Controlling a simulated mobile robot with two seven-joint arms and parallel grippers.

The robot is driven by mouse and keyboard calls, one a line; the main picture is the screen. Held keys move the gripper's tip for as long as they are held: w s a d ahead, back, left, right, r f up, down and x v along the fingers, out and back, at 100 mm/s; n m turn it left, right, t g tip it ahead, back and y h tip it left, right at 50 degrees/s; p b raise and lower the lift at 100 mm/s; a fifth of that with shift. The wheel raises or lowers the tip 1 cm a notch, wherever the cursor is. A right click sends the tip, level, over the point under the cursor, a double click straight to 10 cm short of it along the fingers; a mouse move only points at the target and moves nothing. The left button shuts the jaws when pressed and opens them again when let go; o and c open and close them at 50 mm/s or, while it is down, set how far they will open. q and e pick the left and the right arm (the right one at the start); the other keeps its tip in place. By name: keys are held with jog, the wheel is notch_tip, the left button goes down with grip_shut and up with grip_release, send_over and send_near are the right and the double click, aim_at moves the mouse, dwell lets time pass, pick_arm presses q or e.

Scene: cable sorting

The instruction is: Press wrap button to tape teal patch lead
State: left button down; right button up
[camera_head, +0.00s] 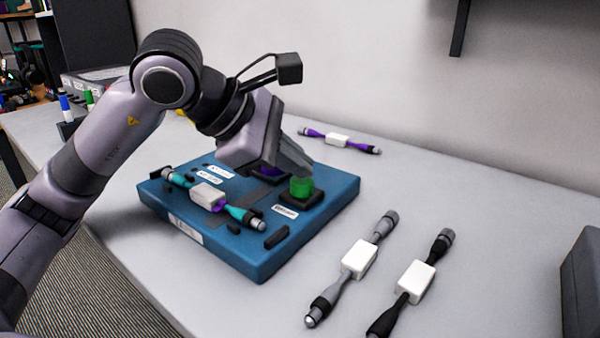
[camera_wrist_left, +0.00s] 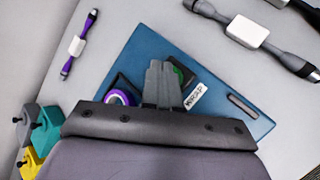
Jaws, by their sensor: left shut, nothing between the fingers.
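The teal patch lead (camera_head: 238,213) lies across the blue wrapping station (camera_head: 262,262), with a white block (camera_head: 207,196) at its middle and a bit of purple beside that block. The green wrap button (camera_head: 302,187) sits in a black base on the station's right part, by the WRAP label (camera_head: 285,212). In the left wrist view the button (camera_wrist_left: 178,72) is partly hidden by my fingers. My left gripper (camera_head: 306,170) is shut and empty, its tips at or just above the button; I cannot tell if they touch. The right gripper is not in view.
A purple lead (camera_head: 338,140) lies behind the station. A grey lead (camera_head: 358,260) and a black lead (camera_head: 415,282) lie to its right. A purple tape roll (camera_wrist_left: 118,98) sits on the station. A dark box (camera_head: 580,285) stands at the right edge.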

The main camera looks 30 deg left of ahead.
aim_at(300, 180)
pick_arm(q)
jog(key=shift+w+d+r+p, duration=0.25)
jog(key=shift+w+r+p, duration=0.1)
jog(key=shift+r+p, duration=0.2)
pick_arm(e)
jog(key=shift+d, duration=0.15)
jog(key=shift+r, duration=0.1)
pick_arm(q)
notch_tip(300, 180, up, 6)
jog(key=p, duration=0.5)
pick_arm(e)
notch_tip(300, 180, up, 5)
